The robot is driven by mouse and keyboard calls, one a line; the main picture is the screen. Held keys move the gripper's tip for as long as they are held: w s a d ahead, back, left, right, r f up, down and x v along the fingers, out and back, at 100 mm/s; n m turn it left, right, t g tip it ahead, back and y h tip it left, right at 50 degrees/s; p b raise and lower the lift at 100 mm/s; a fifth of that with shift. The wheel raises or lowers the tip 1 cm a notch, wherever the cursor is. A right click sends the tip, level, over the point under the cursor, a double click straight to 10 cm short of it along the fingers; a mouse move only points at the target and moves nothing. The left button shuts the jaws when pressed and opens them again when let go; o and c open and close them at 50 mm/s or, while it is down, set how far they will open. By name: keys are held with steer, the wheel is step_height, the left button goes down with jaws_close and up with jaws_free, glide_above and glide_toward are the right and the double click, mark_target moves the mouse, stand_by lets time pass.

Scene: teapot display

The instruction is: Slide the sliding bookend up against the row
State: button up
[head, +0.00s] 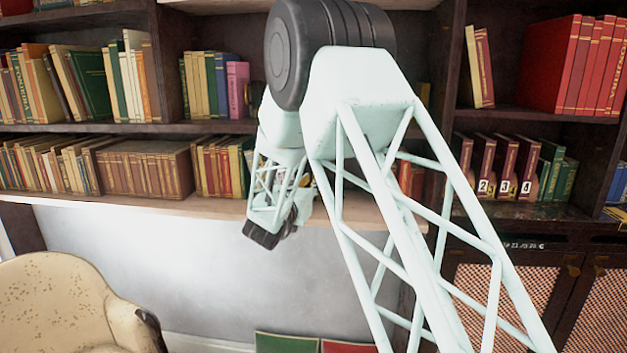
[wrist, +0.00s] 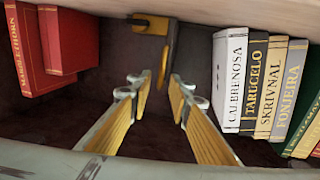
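The wrist view looks upside down, with the pale shelf board along its top. A dark bookend with brass parts (wrist: 172,48) stands on that board at the top middle. To its right, across a small gap, is a row of books (wrist: 262,85), starting with a white one. My gripper (wrist: 158,88) is open, its two yellow-padded fingers apart and pointing at the bookend.
Two red books (wrist: 50,45) stand at the left in the wrist view, with clear shelf between them and the bookend. The head view shows full bookshelves, a cream armchair (head: 60,310) at lower left, and cabinet doors (head: 510,290) at right.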

steer(key=shift+x, duration=1.25)
jaws_close()
